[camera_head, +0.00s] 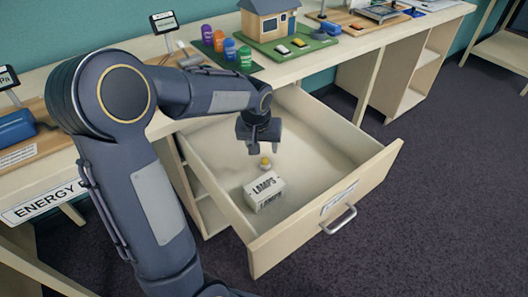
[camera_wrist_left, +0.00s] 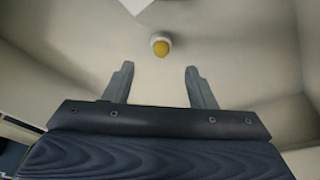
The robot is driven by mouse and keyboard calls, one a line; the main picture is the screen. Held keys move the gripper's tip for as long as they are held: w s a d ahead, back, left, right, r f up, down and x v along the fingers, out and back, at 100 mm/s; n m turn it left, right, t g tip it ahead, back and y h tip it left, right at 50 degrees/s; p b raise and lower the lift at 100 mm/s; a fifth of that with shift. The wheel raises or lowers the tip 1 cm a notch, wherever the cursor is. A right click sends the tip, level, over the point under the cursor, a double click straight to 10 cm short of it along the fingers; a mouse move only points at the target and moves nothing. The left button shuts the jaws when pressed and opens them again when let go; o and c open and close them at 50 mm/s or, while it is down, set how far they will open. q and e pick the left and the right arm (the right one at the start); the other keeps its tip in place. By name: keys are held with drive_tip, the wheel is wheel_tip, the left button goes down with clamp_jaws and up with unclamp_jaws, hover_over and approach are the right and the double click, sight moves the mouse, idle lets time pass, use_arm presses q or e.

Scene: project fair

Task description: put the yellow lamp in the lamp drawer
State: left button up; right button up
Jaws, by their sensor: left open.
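The drawer (camera_head: 370,176) is pulled out below the table, with a label and a metal handle on its front. The small yellow lamp (camera_head: 265,162) is inside it, behind the white box marked LAMPS; its white base shows. In the left wrist view the lamp (camera_wrist_left: 161,47) appears beyond the fingertips, apart from them. My left gripper (camera_head: 260,150) points down over the drawer, just above the lamp, with its fingers open and empty in the left wrist view (camera_wrist_left: 158,80). My right gripper is not in view.
The white LAMPS box (camera_head: 264,191) stands in the drawer near its front left. On the table are a model house (camera_head: 268,20) on a green board and several coloured canisters (camera_head: 229,48). The drawer's right part is bare.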

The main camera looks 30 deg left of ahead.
use_arm(q)
drive_tip(key=s+d+r+m+t+h, duration=0.15)
drive_tip(key=s+d+r, duration=0.25)
drive_tip(key=s+r, duration=0.55)
drive_tip(key=s+d+f+h, duration=0.1)
drive_tip(key=s+d, duration=0.1)
drive_tip(key=s, duration=0.2)
drive_tip(key=s+d+f+m+t, duration=0.1)
drive_tip(key=s+d, duration=0.1)
drive_tip(key=s, duration=0.3)
drive_tip(key=s+d+f+h, duration=0.1)
drive_tip(key=s+d, duration=0.1)
drive_tip(key=s, duration=0.2)
drive_tip(key=shift+s+f+m+h+p, duration=0.15)
drive_tip(key=shift+s+m+h+p, duration=0.1)
drive_tip(key=shift+s+h+p, duration=0.1)
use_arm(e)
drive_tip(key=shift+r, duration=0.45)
